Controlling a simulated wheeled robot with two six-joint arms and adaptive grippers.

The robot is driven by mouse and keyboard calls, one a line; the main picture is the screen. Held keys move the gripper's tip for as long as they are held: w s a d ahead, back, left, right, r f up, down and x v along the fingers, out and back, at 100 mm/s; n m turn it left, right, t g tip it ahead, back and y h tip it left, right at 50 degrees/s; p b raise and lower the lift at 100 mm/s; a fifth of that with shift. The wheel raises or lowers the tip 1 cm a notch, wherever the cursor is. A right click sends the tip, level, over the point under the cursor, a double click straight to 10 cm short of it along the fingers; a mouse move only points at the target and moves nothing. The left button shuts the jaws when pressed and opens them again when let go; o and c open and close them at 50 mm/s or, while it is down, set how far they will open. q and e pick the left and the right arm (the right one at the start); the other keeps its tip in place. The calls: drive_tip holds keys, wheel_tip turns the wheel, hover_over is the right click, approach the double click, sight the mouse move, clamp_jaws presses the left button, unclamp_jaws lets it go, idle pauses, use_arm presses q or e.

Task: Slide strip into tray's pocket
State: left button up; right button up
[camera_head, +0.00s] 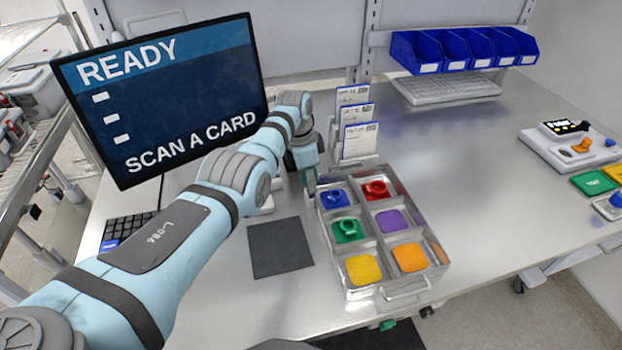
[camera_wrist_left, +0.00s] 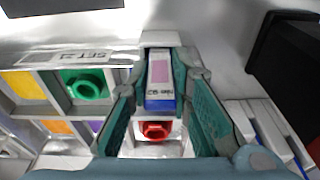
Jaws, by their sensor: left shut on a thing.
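My left gripper (camera_head: 311,186) reaches to the back left corner of the clear-walled tray (camera_head: 405,288). In the left wrist view my left gripper (camera_wrist_left: 165,112) is shut on a white strip (camera_wrist_left: 160,72) with a pink patch and a blue end, held between its two fingers. The tray (camera_wrist_left: 95,57) shows at the left there. In the head view the strip is hidden by the gripper. I cannot tell the pocket apart clearly, nor whether the strip touches the tray. My right gripper is not in view.
The tray holds blue (camera_head: 335,198), red (camera_head: 376,189) and green (camera_head: 347,229) washers; its purple, yellow and orange compartments look empty. A card rack (camera_head: 358,160) stands close behind. A dark mat (camera_head: 280,247) and a monitor (camera_head: 165,90) are left.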

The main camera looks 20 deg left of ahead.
use_arm(q)
drive_tip(key=shift+f+b, duration=0.45)
drive_tip(key=shift+f, duration=0.15)
drive_tip(key=o, duration=0.8)
drive_tip(key=shift+r, duration=0.1)
drive_tip(key=shift+o, duration=0.6)
drive_tip(key=o, duration=0.5)
drive_tip(key=shift+c, duration=0.2)
wheel_tip(320, 180, up, 7)
drive_tip(key=p, duration=0.7)
drive_tip(key=shift+r, duration=1)
